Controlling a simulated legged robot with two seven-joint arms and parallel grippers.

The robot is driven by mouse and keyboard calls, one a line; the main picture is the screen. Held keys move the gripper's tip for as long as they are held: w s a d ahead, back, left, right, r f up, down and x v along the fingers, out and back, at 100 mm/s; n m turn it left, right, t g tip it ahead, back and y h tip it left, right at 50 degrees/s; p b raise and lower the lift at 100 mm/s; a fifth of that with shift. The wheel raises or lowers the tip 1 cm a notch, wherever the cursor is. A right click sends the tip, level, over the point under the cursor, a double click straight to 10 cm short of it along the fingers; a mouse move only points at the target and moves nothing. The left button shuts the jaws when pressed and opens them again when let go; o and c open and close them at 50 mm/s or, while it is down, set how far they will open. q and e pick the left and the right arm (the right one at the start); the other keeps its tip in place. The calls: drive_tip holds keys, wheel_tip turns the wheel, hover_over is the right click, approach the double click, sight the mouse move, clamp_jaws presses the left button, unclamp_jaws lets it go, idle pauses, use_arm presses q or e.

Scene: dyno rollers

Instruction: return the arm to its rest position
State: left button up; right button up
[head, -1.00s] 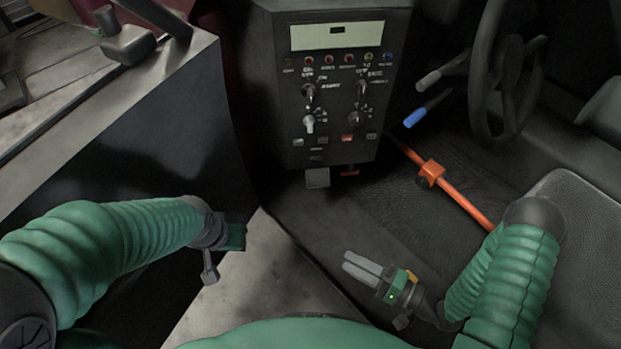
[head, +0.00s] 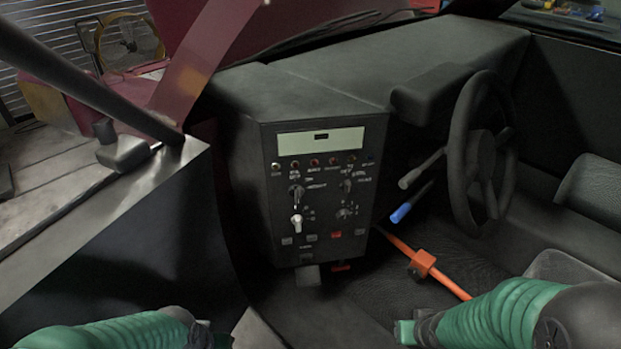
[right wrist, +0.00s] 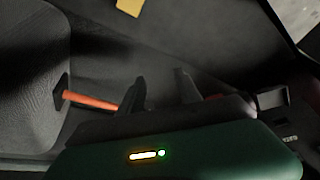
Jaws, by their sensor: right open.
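My right arm (head: 520,315) is bent at the lower right of the head view, with its wrist low beside the floor. My right gripper (right wrist: 160,78) shows two dark fingers spread apart in the right wrist view, with nothing visible between them. Its fingers are not visible in the head view. My left arm (head: 125,332) lies along the bottom left edge of the head view. Only the wrist end of the left arm shows there; the left fingers cannot be made out.
A control panel (head: 320,190) with knobs and buttons stands ahead. An orange bar (head: 440,277) slants near my right arm; orange also shows in the wrist view (right wrist: 92,101). A dark side panel (head: 110,240) is left.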

drive_tip(key=s+a+r+g+p, duration=0.2)
drive_tip(key=s+a+r, duration=0.2)
drive_tip(key=s+r, duration=0.3)
drive_tip(key=w+p+v, duration=0.3)
drive_tip(key=p+v, duration=0.9)
drive_tip(key=w+r+p+v, duration=0.1)
drive_tip(key=w+p+v, duration=0.2)
drive_tip(key=p+v, duration=0.9)
drive_tip(key=shift+d+r+p, duration=0.35)
drive_tip(key=shift+r+p, duration=0.2)
drive_tip(key=shift+p, duration=0.15)
drive_tip(key=shift+c, duration=0.5)
